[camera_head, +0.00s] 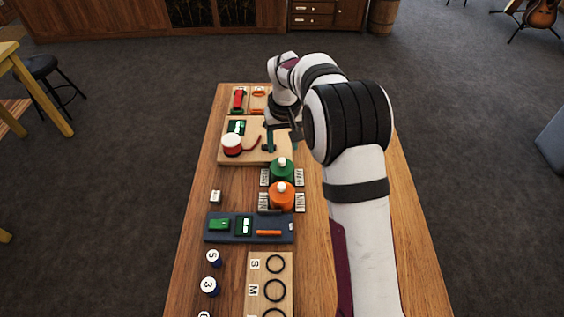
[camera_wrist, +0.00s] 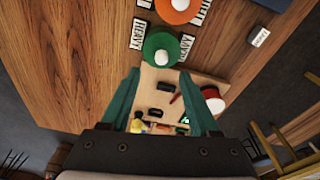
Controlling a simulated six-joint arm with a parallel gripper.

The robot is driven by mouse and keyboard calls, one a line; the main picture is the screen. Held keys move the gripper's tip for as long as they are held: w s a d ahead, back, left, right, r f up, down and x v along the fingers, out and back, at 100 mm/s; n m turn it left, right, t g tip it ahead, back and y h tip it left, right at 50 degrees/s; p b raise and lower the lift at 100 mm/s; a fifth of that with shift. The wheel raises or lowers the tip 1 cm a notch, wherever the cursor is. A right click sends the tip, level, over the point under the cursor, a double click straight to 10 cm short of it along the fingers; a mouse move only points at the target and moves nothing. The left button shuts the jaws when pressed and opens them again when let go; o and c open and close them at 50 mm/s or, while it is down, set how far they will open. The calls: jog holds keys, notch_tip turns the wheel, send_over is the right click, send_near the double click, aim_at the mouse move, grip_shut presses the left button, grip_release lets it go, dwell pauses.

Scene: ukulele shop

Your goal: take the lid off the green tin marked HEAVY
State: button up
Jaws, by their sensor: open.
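The green tin (camera_head: 282,174) stands on the table with its green lid on and a pale knob on top. In the wrist view the green tin (camera_wrist: 150,45) lies beyond my fingertips, between two cards (camera_wrist: 137,34) reading HEAVY. My gripper (camera_wrist: 160,76) is open, its teal fingers spread with nothing between them. In the head view my gripper (camera_head: 270,140) is over the wooden board behind the tin, apart from it. My arm hides part of the table on the right.
An orange tin (camera_head: 281,199) with a pale knob stands close in front of the green one. A wooden board (camera_head: 226,158) behind holds a red-and-white round thing (camera_head: 232,146) and small tools. A dark blue tray (camera_head: 213,237) lies nearer. The table left of the tins is mostly clear.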

aim_at(282, 160)
notch_tip(282, 160, down, 6)
jog(key=shift+a+r, duration=0.1)
jog(key=shift+a, duration=0.05)
grip_shut()
